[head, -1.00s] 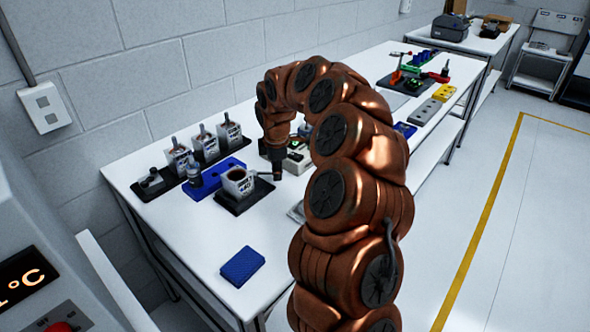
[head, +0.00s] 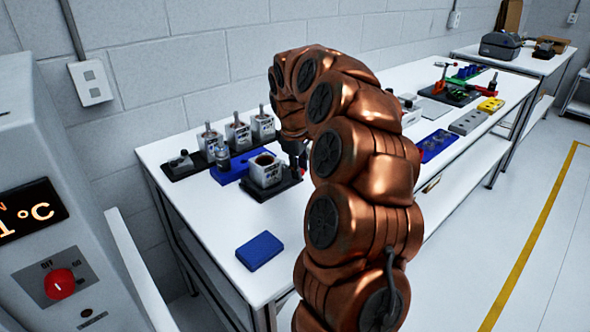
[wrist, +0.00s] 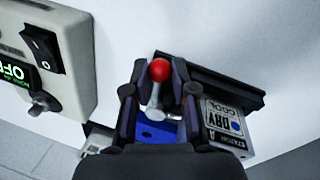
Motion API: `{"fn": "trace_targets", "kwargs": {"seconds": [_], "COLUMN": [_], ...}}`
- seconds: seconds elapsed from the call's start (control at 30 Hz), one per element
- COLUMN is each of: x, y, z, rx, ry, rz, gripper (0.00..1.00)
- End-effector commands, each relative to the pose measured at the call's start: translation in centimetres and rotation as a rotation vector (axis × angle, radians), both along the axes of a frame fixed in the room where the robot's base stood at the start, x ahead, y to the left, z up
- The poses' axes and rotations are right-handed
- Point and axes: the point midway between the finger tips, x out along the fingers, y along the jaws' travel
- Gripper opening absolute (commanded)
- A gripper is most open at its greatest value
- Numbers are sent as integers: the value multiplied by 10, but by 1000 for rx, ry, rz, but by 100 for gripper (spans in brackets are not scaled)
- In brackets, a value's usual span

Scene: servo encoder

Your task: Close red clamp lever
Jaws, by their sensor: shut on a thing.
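The clamp lever shows in the wrist view as a silver rod with a red ball knob (wrist: 160,70). My gripper (wrist: 160,80) has one dark finger on each side of the rod and is shut on it, with the knob by the fingertips. In the head view my gripper (head: 294,150) is mostly hidden behind my arm, close to the white cup-like part (head: 265,170) on a black base (head: 262,194).
A blue tray (head: 229,175) and several white labelled parts stand to the left. A blue block (head: 259,250) lies on the front of the white table (head: 215,228). In the wrist view, a switch box (wrist: 60,50) is close on the left.

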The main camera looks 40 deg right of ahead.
Motion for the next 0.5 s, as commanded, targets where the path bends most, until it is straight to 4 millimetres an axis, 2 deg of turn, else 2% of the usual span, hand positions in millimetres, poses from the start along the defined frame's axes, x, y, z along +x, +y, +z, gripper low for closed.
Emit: {"fn": "trace_targets", "kwargs": {"seconds": [0.37,0.4,0.5], "x": [2,1,1], "y": [0,0,0], "z": [3,3,2], "rx": [-3,-3,-2], "ry": [-7,-7,-5], "rz": [-2,-2,-3], "gripper": [0,29,39]}}
